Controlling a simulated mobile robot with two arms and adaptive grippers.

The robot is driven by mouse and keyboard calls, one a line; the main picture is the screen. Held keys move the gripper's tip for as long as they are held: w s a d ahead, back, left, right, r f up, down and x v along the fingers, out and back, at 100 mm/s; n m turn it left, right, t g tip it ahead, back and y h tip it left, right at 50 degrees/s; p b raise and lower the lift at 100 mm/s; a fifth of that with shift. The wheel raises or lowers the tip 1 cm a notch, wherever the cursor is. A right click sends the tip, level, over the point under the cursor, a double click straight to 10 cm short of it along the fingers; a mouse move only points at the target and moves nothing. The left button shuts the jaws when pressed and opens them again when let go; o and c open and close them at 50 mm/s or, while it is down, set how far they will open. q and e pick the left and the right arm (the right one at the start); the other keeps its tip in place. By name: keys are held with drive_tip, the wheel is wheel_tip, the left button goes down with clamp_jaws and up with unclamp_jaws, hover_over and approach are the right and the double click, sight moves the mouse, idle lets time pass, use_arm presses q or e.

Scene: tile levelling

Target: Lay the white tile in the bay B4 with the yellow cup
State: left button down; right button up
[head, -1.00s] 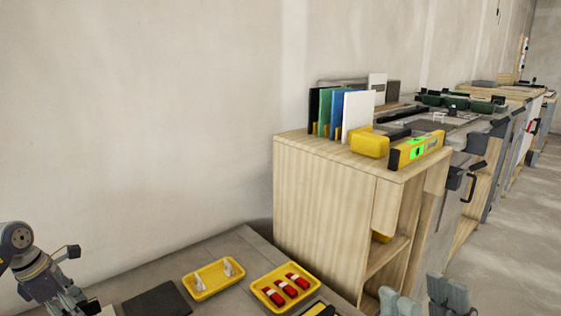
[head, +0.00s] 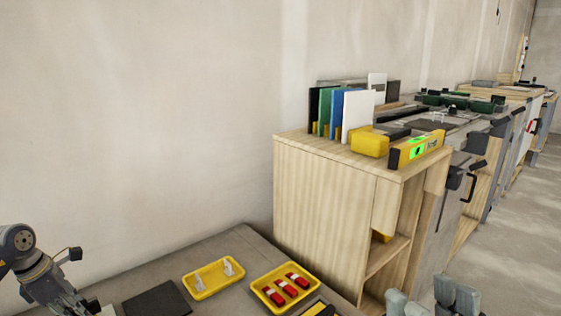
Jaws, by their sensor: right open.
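The white tile (head: 358,112) stands upright at the right end of a row of tiles on top of the wooden cabinet. My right gripper (head: 430,296) shows only by its fingers at the bottom edge, to the right of the cabinet's open shelves. It is open, with nothing seen between the fingers, and well apart from the tile. My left gripper (head: 78,303) is at the lower left, cut by the bottom edge, so its jaws cannot be judged. I cannot make out the yellow cup for certain, nor a bay marked B4.
Blue (head: 336,112), green and black tiles stand beside the white one. A yellow block (head: 370,143) and a yellow level (head: 416,150) lie in front. The grey bench holds a yellow tray with white clips (head: 200,292), another with red items (head: 263,298) and a dark pad (head: 157,299).

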use_arm(q)
drive_tip(key=c, duration=1.4)
unclamp_jaws()
